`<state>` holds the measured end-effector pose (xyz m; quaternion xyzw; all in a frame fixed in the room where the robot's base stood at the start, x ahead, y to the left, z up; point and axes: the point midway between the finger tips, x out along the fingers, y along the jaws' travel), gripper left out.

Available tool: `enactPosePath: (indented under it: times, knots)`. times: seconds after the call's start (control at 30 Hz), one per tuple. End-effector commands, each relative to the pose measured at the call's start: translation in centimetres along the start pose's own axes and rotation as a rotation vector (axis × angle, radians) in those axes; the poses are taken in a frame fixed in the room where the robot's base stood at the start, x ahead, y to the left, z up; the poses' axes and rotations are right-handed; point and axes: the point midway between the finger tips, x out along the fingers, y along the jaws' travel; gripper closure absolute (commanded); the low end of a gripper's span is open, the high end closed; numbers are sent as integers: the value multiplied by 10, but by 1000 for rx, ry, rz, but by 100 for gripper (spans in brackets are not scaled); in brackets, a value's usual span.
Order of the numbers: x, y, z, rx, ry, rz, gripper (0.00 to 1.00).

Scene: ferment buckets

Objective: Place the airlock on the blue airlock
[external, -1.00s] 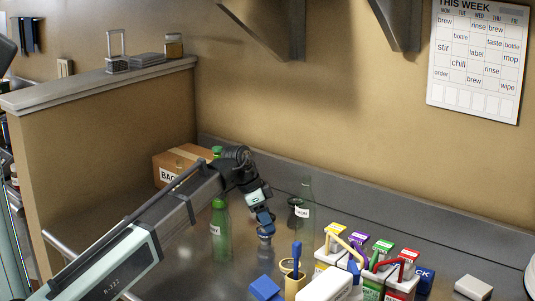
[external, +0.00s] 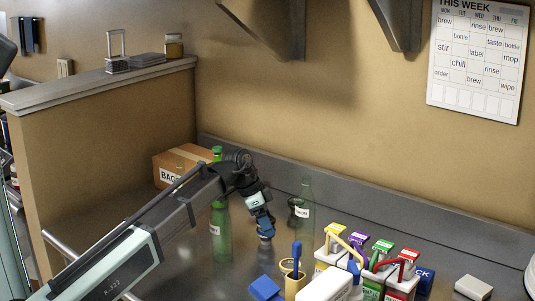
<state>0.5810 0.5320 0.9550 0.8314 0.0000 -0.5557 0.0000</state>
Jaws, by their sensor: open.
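My gripper (external: 265,232) points down over the steel counter, right of the green bottle. Its jaws are open. A small greyish shape shows at the fingertips; I cannot tell whether it is the airlock or part of the fingers. Small buckets stand at the front right: one with a yellow top (external: 335,231), one purple (external: 356,239), one green (external: 382,246), one red (external: 408,254). A small blue piece (external: 354,271) shows among them, behind a white object; I cannot tell whether it is the blue airlock. My gripper is left of the buckets and apart from them.
A green bottle (external: 220,228) and a clear bottle (external: 306,205) stand near my gripper. A tan cup (external: 292,283), a blue block (external: 266,289) and a white object (external: 330,288) are in front. A cardboard box (external: 182,163) is behind left. A pale block (external: 473,287) lies right.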

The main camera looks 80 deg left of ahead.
Motion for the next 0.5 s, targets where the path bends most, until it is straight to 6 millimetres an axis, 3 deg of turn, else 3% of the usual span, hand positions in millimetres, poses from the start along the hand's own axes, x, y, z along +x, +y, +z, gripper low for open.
enactPosePath:
  times: [0.17, 0.5]
  knots:
    - [-12, -1, -6, 0, 1, -1, 22]
    - [-69, -1, -5, 0, 2, -3, 22]
